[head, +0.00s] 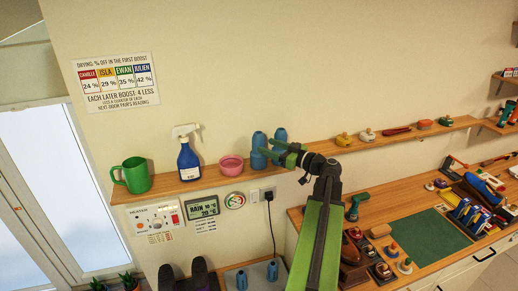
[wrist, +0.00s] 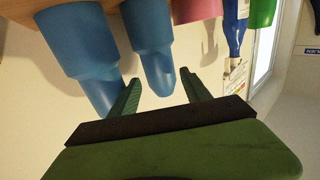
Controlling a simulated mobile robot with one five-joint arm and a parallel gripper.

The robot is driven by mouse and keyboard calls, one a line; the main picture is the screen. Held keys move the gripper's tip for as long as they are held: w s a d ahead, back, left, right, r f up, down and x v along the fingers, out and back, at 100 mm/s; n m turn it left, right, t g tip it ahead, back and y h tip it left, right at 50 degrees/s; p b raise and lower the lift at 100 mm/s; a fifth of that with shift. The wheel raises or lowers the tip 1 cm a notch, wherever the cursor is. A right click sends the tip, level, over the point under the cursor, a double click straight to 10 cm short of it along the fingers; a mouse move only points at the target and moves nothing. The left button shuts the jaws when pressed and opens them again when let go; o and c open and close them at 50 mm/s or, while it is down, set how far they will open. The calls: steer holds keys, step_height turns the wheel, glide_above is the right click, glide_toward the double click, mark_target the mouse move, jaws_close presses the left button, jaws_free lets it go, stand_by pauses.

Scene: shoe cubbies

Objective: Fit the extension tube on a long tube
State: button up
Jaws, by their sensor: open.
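Two blue tubes, each with a narrower top, stand upright on the wall shelf, one (head: 259,151) left and one (head: 281,135) right in the head view. The wrist view shows them upside down, a wider-looking one (wrist: 82,45) at left and another (wrist: 147,38) beside it. My gripper (head: 273,149) is open at the shelf tubes. In the wrist view its green fingers (wrist: 160,76) point towards the second tube, whose narrow end shows between them; contact is not visible. Two more blue tubes, left (head: 242,280) and right (head: 272,271), stand on a grey unit below.
A pink bowl (head: 232,165), spray bottle (head: 188,158) and green mug (head: 134,175) stand left along the shelf (head: 165,183). Dark boot-like shapes (head: 201,272) are beside the grey unit (head: 256,275). A cluttered workbench (head: 375,205) lies right, with a green mat (head: 430,238).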

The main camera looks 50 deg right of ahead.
mark_target(257, 142)
steer(key=w, duration=0.6)
steer(key=shift+a, duration=0.4)
steer(key=shift+s, duration=0.2)
steer(key=shift+c, duration=0.2)
steer(key=c, duration=1.1)
